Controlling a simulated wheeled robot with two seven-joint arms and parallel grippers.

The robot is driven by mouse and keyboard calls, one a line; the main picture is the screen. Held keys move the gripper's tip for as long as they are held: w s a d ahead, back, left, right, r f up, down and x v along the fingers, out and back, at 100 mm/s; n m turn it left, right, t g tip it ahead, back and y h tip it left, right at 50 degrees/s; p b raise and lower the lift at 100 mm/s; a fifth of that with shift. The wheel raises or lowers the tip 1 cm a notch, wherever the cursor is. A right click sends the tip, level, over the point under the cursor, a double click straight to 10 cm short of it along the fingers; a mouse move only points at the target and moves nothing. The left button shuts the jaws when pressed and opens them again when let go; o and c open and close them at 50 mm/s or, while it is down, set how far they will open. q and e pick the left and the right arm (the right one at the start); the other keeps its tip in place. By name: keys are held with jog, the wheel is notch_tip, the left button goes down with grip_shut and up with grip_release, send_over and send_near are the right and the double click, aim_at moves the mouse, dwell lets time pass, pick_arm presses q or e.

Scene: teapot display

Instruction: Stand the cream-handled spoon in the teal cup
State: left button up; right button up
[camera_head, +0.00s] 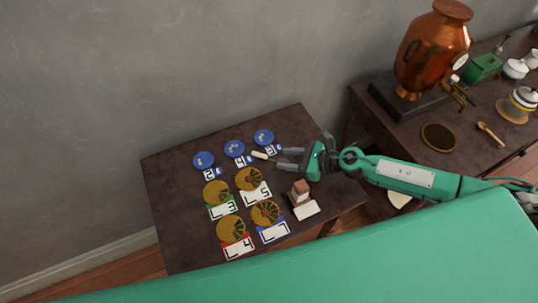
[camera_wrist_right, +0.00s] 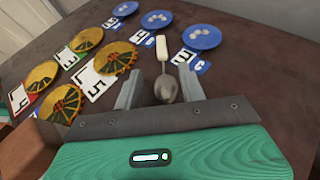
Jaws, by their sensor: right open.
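The cream-handled spoon (camera_head: 260,155) lies on the dark table between the blue plates and my right gripper. In the right wrist view the spoon (camera_wrist_right: 163,50) has its handle pointing away and its metal bowl towards me. My right gripper (camera_head: 278,159) is open and empty. In the wrist view the fingers of my right gripper (camera_wrist_right: 160,70) are apart on either side of the spoon's metal part, not closed on it. I cannot make out a teal cup in either view. My left gripper is not in view.
Blue plates (camera_head: 204,160) and gold discs (camera_head: 232,229) with lettered cards fill the table's left and middle. A small block (camera_head: 301,187) stands near its front right. On the right-hand table are a copper samovar (camera_head: 432,48), a green box (camera_head: 484,68) and a wooden spoon (camera_head: 490,133).

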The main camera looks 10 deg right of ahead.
aim_at(265, 156)
jog(key=shift+p+x, duration=0.7)
jog(key=shift+x, duration=1.7)
jog(key=shift+w+a+f, duration=0.15)
jog(key=shift+w+a, duration=0.25)
jog(key=shift+w, duration=0.05)
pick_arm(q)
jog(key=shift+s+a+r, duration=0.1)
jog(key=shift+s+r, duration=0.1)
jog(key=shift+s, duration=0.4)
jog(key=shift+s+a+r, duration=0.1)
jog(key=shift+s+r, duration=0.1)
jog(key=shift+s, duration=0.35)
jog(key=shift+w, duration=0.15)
pick_arm(e)
grip_shut()
